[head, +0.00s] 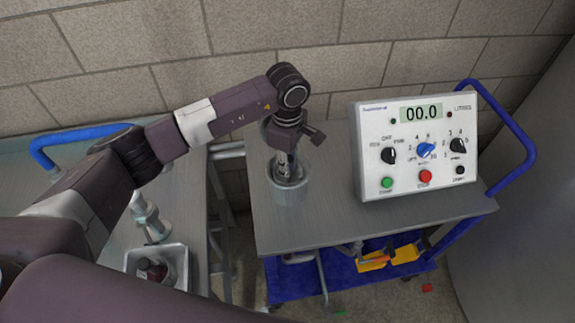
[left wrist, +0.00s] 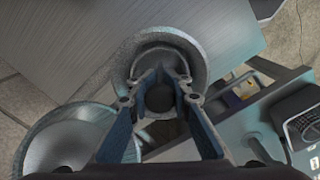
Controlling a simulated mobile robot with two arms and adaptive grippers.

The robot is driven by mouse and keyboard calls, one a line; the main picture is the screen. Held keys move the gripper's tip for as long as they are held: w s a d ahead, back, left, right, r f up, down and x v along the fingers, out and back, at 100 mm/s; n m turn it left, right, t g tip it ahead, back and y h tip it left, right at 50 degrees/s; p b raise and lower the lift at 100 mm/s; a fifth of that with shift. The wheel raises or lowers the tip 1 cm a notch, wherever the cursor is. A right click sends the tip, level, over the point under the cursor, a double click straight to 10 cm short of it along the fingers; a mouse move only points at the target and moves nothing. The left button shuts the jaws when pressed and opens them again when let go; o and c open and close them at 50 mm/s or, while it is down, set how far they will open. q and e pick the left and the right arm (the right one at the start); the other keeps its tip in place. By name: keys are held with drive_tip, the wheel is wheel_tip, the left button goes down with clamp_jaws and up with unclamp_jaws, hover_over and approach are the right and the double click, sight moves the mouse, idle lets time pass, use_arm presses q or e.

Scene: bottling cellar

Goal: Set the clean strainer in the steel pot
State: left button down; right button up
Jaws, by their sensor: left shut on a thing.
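The steel pot (head: 288,194) is a grey round vessel near the left edge of the right trolley's top. In the left wrist view its wide rim (left wrist: 195,52) surrounds the fingertips. My left gripper (head: 287,172) points down into the pot's mouth. In the left wrist view its two fingers (left wrist: 163,92) are closed around a small grey round piece (left wrist: 160,62), apparently the strainer, inside the rim. The fingers hide much of it, and I cannot tell whether it touches the pot's bottom. My right gripper is not in view.
A white control box (head: 415,147) stands on the grey trolley top (head: 318,232), right of the pot. The left table carries a silver fitting (head: 152,222) and a white tray (head: 132,258) with a dark red item (head: 152,268). A brick wall is behind.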

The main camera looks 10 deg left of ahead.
use_arm(q)
drive_tip(key=shift+f+b, duration=0.35)
drive_tip(key=shift+b, duration=0.05)
idle(0.4)
drive_tip(key=c, duration=1.7)
unclamp_jaws()
